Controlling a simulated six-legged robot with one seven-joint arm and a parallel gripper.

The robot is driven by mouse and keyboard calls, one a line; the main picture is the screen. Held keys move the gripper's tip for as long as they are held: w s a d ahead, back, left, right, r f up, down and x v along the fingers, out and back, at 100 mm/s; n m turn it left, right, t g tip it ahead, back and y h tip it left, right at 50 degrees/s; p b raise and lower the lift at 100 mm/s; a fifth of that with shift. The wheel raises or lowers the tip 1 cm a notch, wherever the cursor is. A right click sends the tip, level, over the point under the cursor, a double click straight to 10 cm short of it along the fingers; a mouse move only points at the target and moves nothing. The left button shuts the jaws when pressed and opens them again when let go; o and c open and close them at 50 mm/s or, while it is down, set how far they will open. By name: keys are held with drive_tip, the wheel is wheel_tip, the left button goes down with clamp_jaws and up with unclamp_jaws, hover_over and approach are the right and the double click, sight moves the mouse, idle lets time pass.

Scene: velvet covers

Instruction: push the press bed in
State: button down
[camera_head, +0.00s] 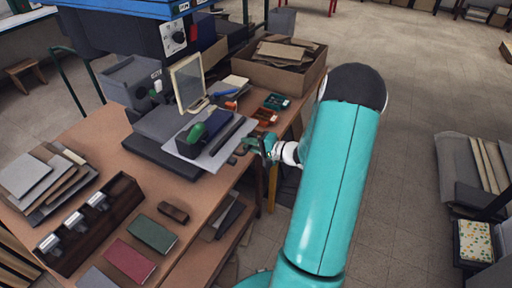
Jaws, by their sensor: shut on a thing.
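The press stands on the wooden table, with a grey body (165,122) and a dark base. Its press bed (212,160), a light grey plate, sticks out from the press toward the lower right. My gripper (254,146) is at the bed's right edge, just past the plate. It is shut on a small dark part there, seemingly the bed's handle; the fingers hide most of it.
A cardboard box of boards (284,66) stands behind, with small trays (272,106) beside it. A wooden stamp rack (90,226) and green and red books (152,234) lie at the table's front left.

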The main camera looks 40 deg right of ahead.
drive_tip(key=x, duration=0.4)
drive_tip(key=r+x, duration=0.1)
drive_tip(key=x, duration=0.4)
drive_tip(key=r+x, duration=0.1)
drive_tip(key=x, duration=0.4)
drive_tip(key=shift+w+a, duration=0.2)
drive_tip(key=shift+w, duration=0.25)
drive_tip(key=c, duration=1.5)
unclamp_jaws()
drive_tip(key=shift+r, duration=0.1)
drive_tip(key=shift+r, duration=0.2)
drive_tip(key=v, duration=1.3)
drive_tip(key=shift+s, duration=0.3)
drive_tip(key=shift+o, duration=0.2)
drive_tip(key=shift+d, duration=0.1)
